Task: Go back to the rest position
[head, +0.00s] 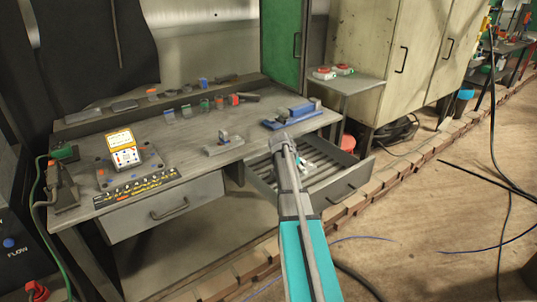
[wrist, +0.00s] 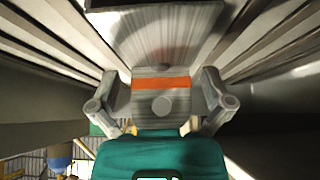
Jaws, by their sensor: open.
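My gripper (head: 284,142) is at the end of my raised arm, in front of the workbench and over the left part of the open drawer (head: 352,186) in the head view. In the wrist view my gripper (wrist: 160,104) shows its two grey fingers spread apart, with a grey part with an orange band between them. I cannot tell whether that part is my own. No held object is visible in the head view. The gripper's tip is small there, and my arm hides part of the drawer.
The workbench (head: 190,137) carries a yellow-framed meter (head: 123,150), a small grey clamp (head: 224,143), a blue vise (head: 292,116) and several small parts. A second drawer (head: 165,207) is at left. A cabinet (head: 385,60) stands behind. Cables cross the open floor at right.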

